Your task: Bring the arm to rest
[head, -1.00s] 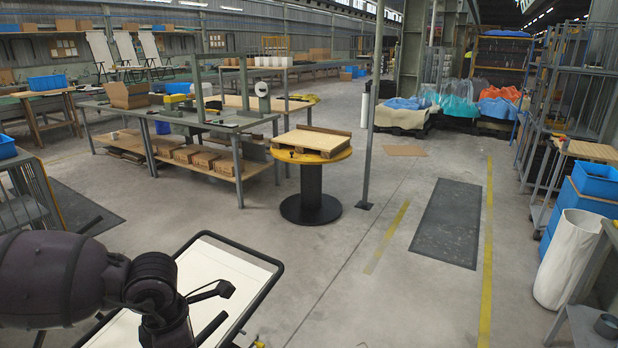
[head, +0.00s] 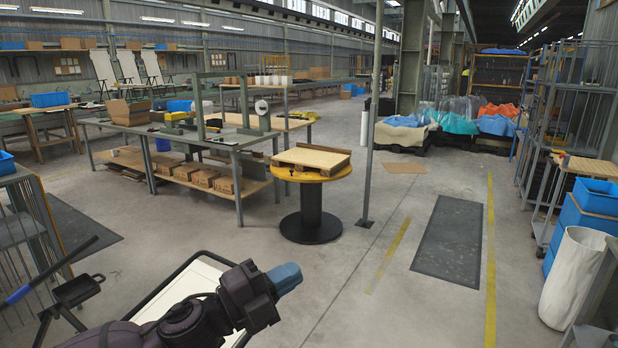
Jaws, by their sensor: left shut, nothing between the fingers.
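My left arm comes in from the bottom left. My left gripper (head: 289,276), with blue fingertips, is shut and empty. It is raised in front of the lounger, to the right of its frame in the picture. The folding lounger (head: 172,296) shows as a pale panel with a black tubular edge at the bottom. My arm hides much of it. My right gripper is not in view.
A round yellow-topped table (head: 341,172) with a wooden pallet (head: 312,158) stands ahead. A grey workbench (head: 205,135) is to its left. A black stand-like part (head: 75,292) is at the lower left. A white bin (head: 572,277) stands at right. The middle floor is clear.

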